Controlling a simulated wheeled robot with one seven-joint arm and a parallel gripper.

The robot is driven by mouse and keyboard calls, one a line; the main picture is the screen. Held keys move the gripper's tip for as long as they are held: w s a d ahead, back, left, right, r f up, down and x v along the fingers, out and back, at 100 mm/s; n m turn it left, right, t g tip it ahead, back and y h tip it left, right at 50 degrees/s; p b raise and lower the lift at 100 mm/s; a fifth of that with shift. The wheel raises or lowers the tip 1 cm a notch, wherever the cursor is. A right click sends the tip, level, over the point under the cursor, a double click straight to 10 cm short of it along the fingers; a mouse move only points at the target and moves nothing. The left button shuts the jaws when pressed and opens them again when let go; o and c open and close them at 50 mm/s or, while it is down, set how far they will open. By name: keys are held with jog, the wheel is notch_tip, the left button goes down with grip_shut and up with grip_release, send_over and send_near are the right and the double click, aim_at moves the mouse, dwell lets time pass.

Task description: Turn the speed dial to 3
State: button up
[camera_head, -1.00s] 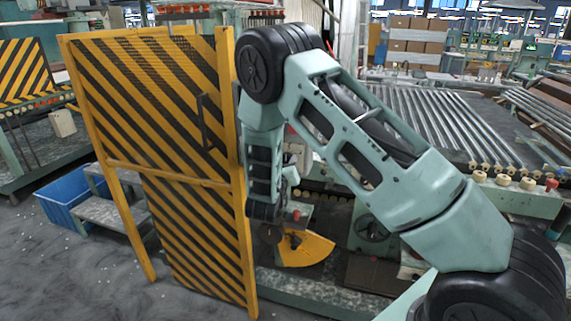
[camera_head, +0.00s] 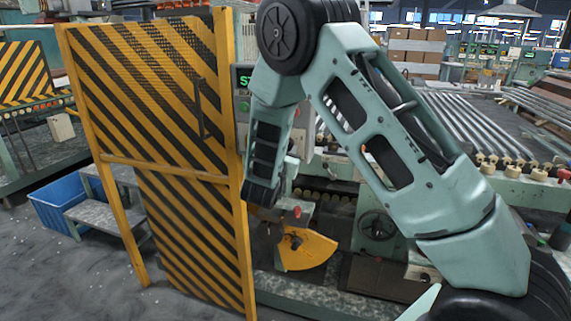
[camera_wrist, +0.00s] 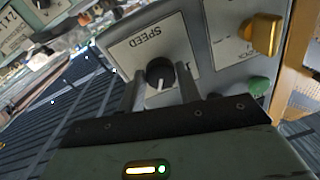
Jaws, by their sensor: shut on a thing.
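The speed dial (camera_wrist: 160,74) is a black round knob with a white pointer line, on a pale plate (camera_wrist: 130,52) whose word SPEED reads upside down in the wrist view. The pointer faces the lower edge of that picture, toward my gripper's base. My gripper (camera_wrist: 160,88) is shut on the dial, with one finger on each side of it. No scale number can be read; the fingers and gripper body cover part of the plate. In the head view my arm hides the dial and the gripper.
A yellow knob (camera_wrist: 263,35) and a green button (camera_wrist: 258,86) sit right of the dial in the wrist view. In the head view a yellow-and-black striped gate (camera_head: 150,130) stands close left of my arm. A roller conveyor (camera_head: 480,130) lies to the right.

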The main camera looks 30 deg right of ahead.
jog(key=m+b, duration=0.5)
jog(key=b, duration=0.2)
jog(key=shift+a+f+m+h+b, duration=0.1)
jog(key=shift+m+h+b, duration=0.3)
jog(key=o, duration=1)
jog(key=b+v, duration=0.2)
jog(key=v, duration=1.5)
jog(key=shift+a+r, duration=0.25)
